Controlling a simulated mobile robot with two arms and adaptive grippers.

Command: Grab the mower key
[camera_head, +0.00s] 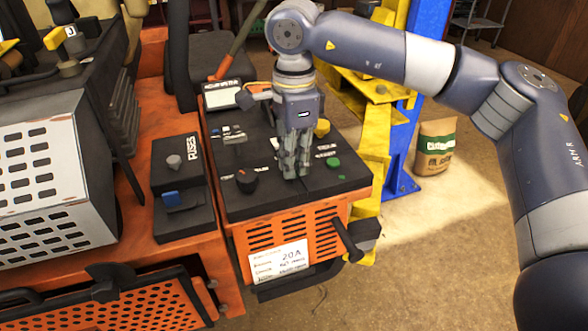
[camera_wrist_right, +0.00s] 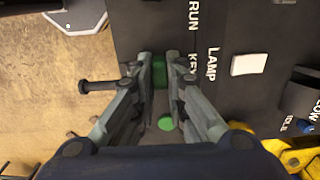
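My right gripper (camera_head: 290,172) points down over the black control panel (camera_head: 240,205) of the orange mower; it also shows in the right wrist view (camera_wrist_right: 160,68). There, a small green piece (camera_wrist_right: 159,72), which looks like the mower key's head, sits between the fingertips beside the "KEY" lettering. Both fingertips appear to touch its sides, so the gripper looks shut on it. The key's lower part is hidden. In the head view the fingers cover the key. My left gripper is not in view.
A round green button (camera_head: 333,163) lies right of the fingers, a yellow knob (camera_head: 322,128) behind them and a black dial (camera_head: 246,181) to their left. A black handle (camera_head: 347,240) juts from the front. Yellow and blue lift posts (camera_head: 428,40) stand close on the right.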

